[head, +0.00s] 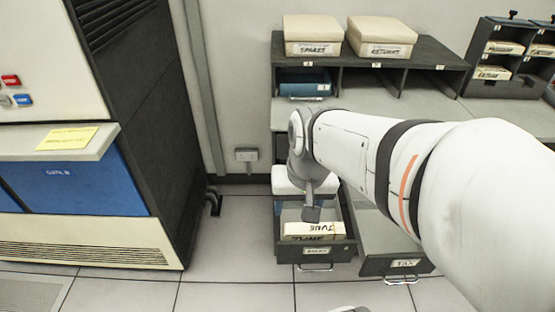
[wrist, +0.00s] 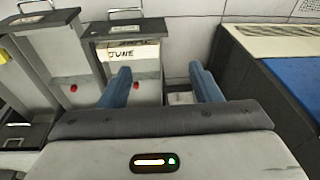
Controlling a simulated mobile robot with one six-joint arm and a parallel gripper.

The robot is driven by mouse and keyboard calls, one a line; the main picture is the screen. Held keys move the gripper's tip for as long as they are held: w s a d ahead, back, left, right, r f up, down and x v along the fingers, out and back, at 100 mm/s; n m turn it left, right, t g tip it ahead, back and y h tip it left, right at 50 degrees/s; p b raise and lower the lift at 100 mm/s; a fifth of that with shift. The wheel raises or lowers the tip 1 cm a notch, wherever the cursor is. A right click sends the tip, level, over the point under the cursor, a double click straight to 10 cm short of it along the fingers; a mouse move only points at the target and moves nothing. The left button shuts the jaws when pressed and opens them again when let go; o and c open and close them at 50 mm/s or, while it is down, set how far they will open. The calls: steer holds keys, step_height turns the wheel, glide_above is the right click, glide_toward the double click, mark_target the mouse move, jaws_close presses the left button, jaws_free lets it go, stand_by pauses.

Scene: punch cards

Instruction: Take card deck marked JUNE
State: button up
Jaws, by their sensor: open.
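The card deck marked JUNE (head: 314,229) is a cream block with black lettering. It lies in an open grey drawer (head: 318,252) low in the cabinet. In the wrist view the JUNE deck (wrist: 132,52) shows beyond the left finger, left of the middle between the fingers. My gripper (head: 312,212) is above the drawer in the head view, close over the deck. In the wrist view my gripper (wrist: 160,82) has its two blue fingers wide apart with nothing between them. I cannot tell the exact height gap to the deck.
A second open drawer marked TAX (head: 405,264) is to the right. Boxes marked SPARES (head: 312,48) and RETURNS (head: 380,50) sit on the shelf top. A dark machine cabinet (head: 150,130) stands left, with free floor (head: 225,240) between.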

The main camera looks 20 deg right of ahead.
steer(key=shift+o, duration=0.5)
steer(key=w+d+f+m+y+b, duration=0.1)
steer(key=w+d+f+m+b, duration=0.2)
steer(key=f+m, duration=0.1)
steer(key=w+d+f+m+g+b, duration=0.1)
steer(key=w+d+f+m+b, duration=0.2)
steer(key=f+m, duration=0.2)
step_height(320, 180, down, 3)
steer(key=shift+r+y+b, duration=0.2)
steer(key=shift+y+b, duration=0.1)
steer(key=shift+y, duration=0.1)
steer(key=m+y+b, duration=0.2)
steer(key=m+b, duration=0.3)
steer(key=m, duration=0.4)
glide_toward(315, 228)
step_height(315, 228, down, 3)
steer(key=shift+s+a+r, duration=0.15)
steer(key=shift+a+r, duration=0.05)
steer(key=shift+f+m, duration=0.4)
steer(key=x, duration=0.2)
steer(key=b+x, duration=0.1)
steer(key=x, duration=0.1)
steer(key=b+x, duration=0.1)
steer(key=x, duration=0.2)
steer(key=shift+w+a+r, duration=0.1)
steer(key=shift+w+a, duration=0.2)
steer(key=shift+a, duration=0.1)
steer(key=shift+r, duration=0.1)
jaws_close()
